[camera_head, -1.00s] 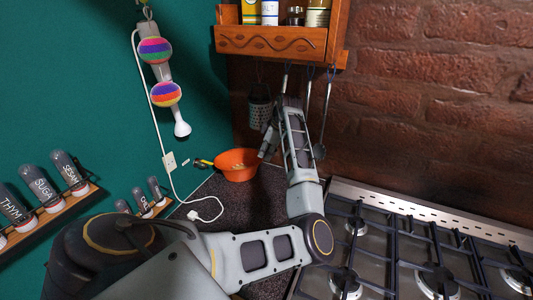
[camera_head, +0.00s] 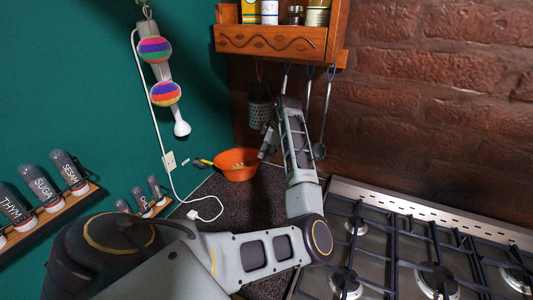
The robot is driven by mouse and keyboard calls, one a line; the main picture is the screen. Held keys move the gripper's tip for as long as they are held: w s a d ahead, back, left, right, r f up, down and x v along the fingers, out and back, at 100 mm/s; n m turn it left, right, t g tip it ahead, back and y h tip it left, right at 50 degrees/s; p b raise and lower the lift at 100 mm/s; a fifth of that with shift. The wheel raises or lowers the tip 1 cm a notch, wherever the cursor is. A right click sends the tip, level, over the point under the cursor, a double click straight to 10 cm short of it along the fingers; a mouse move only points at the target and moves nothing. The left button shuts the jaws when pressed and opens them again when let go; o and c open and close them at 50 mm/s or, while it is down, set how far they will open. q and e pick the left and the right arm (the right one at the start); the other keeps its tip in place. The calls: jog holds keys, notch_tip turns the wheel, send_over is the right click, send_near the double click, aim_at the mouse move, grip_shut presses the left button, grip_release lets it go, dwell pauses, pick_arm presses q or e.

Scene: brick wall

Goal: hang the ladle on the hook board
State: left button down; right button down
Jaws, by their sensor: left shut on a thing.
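The hook board is the wooden shelf rack (camera_head: 270,42) at the top, with several utensils hanging below it. My left gripper (camera_head: 272,132) is just below it, mostly hidden by its own wrist. It is shut on what seems to be the ladle; only a thin handle (camera_head: 286,80) shows above the wrist, its top close under the rack. The ladle's bowl is hidden, and I cannot tell whether the handle is on a hook. Another long utensil with a round end (camera_head: 319,151) hangs just right of my wrist. My right gripper is not in view.
A perforated grey utensil (camera_head: 260,110) hangs left of my wrist. An orange bowl (camera_head: 236,168) stands on the dark counter below. A gas stove (camera_head: 430,245) fills the lower right. Spice jars (camera_head: 42,188) line the left wall.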

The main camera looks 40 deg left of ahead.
pick_arm(q)
jog(key=shift+f, duration=0.5)
dwell(0.8)
jog(key=c, duration=1.4)
grip_release()
jog(key=shift+o, duration=0.2)
